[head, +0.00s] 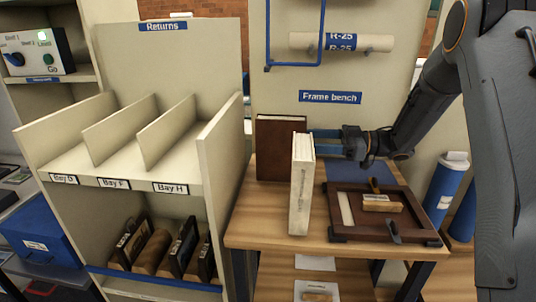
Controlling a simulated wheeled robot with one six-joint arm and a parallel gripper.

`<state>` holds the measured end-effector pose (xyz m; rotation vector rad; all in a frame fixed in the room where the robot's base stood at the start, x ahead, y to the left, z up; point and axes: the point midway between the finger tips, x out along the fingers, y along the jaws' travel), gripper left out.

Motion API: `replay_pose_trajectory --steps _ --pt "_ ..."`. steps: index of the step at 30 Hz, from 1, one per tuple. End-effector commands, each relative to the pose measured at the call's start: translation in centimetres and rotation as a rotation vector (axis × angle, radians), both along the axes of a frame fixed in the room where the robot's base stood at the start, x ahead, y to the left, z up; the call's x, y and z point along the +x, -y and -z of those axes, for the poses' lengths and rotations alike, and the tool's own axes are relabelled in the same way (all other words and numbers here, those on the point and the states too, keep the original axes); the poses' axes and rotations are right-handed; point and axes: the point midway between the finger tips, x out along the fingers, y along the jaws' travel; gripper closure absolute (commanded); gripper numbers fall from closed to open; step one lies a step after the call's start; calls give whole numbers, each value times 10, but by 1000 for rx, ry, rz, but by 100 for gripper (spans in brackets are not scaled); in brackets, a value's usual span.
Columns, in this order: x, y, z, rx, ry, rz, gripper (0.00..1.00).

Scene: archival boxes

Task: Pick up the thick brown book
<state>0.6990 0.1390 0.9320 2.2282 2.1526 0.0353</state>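A brown book (281,148) stands upright at the back left of the wooden bench top. Its pale page edges show along the top, and its lower right part is hidden behind a white book (300,187). The white book stands upright in front of it. My gripper (320,142) reaches in from the right, just right of the brown book and behind the white book's top. Its two bluish fingers look apart, with nothing visible between them. The fingertips are partly hidden, so I cannot tell whether they touch the brown book.
The bench (262,226) also carries a dark wooden frame (412,223) with a tan block (382,203) on it, and a blue mat (348,171). A returns shelf (222,150) with empty upper bays stands left. Blue tubes (446,183) stand right of the bench.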

Motion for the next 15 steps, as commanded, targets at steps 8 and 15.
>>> replay_pose_trajectory --steps 8,15 --pt "3 -11 9 16 -48 0 44" --pt "2 -30 10 16 -48 0 44"
